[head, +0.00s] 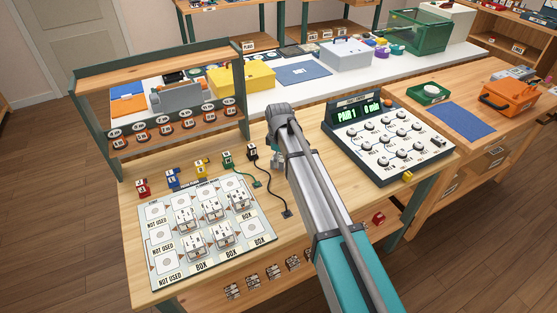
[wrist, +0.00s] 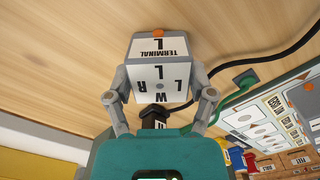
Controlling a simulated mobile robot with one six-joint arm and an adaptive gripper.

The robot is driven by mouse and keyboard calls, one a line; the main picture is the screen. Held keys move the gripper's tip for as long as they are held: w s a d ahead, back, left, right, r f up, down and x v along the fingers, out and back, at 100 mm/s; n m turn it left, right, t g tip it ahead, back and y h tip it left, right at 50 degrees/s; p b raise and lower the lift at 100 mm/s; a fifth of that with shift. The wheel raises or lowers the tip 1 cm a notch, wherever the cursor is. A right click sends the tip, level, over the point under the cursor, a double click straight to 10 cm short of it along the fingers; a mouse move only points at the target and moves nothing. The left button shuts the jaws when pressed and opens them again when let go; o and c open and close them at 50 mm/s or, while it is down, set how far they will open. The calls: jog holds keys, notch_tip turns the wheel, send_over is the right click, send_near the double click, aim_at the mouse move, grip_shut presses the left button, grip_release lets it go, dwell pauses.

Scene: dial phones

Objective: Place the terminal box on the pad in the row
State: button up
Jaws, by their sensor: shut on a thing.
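In the wrist view my gripper (wrist: 159,84) is shut on the terminal box (wrist: 160,48), a small pale block marked TERMINAL and L, with more letters on its near face and an orange spot on top. In the head view my gripper (head: 277,158) is mostly hidden behind my arm, above the table right of the board; I cannot make out the held box there. The white board (head: 205,280) with rows of round pads lies at the front left. Several similar boxes (head: 194,243) stand on its middle pads. An empty pad (head: 252,228) shows at its right.
Colored plugs (head: 200,168) stand behind the board, and a black cable (head: 284,200) lies right of it. The PAIR 1 meter console (head: 388,140) stands to the right. A shelf rack (head: 176,130) rises behind the plugs.

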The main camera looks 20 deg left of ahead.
jog(key=shift+r, duration=0.15)
notch_tip(320, 180, up, 3)
jog(key=p, duration=0.3)
jog(key=s+d+r+p, duration=0.8)
jog(key=s+r+p, duration=0.1)
jog(key=s+p, duration=0.1)
jog(key=shift+s+r, duration=0.35)
jog(key=shift+s, duration=0.35)
jog(key=shift+d, duration=0.1)
dwell(0.3)
